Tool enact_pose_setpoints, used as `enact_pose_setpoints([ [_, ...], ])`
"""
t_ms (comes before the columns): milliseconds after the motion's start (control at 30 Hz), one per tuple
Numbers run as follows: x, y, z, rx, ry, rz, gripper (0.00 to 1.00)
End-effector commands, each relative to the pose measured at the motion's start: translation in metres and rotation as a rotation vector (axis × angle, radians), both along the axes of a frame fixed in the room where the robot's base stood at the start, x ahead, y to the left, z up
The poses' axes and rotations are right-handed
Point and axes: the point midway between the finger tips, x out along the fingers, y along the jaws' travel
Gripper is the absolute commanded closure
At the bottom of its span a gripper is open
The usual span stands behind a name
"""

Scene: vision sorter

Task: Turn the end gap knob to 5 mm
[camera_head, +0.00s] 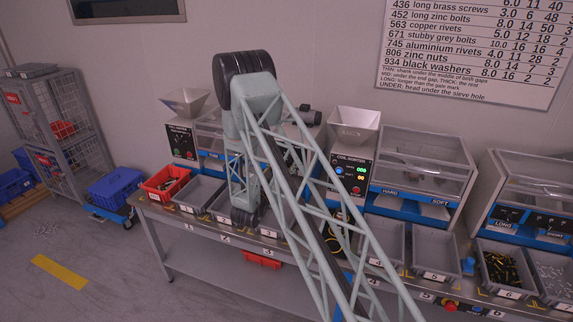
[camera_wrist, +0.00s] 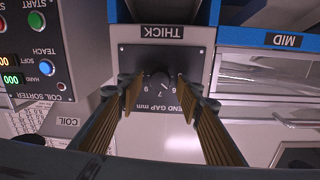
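The end gap knob (camera_wrist: 160,81) is a small dark round knob on a dark panel (camera_wrist: 138,56) in the wrist view, with the panel's lettering upside down. A few numerals show around the knob, partly hidden, and its exact setting cannot be read. My gripper (camera_wrist: 157,92) is open, with one ribbed finger on each side of the knob. A gap shows between the fingertips and the knob; I cannot tell how far they are from the panel in depth. In the head view my arm hides the knob and the gripper's fingers.
A THICK label (camera_wrist: 162,32) is beside the panel and a MID label (camera_wrist: 288,40) is to the right. The coil sorter panel (camera_wrist: 35,50) with buttons is at left. In the head view, grey bins (camera_head: 434,263) line the bench and a wall chart (camera_head: 475,50) hangs behind.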

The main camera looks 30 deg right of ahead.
Motion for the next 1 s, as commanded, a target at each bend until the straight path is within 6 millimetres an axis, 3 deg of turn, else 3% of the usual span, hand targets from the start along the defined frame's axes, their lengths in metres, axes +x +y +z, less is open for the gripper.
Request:
enact_pose_setpoints([
  [400,0.0029,-0.0033,0.0000,0.000,0.000,0.000,0.67],
  [700,0.0027,-0.0033,0.0001,0.000,0.000,0.000,0.91],
  [1000,0.0027,-0.0033,-0.0001,-0.012,0.013,0.000,0.91],
])
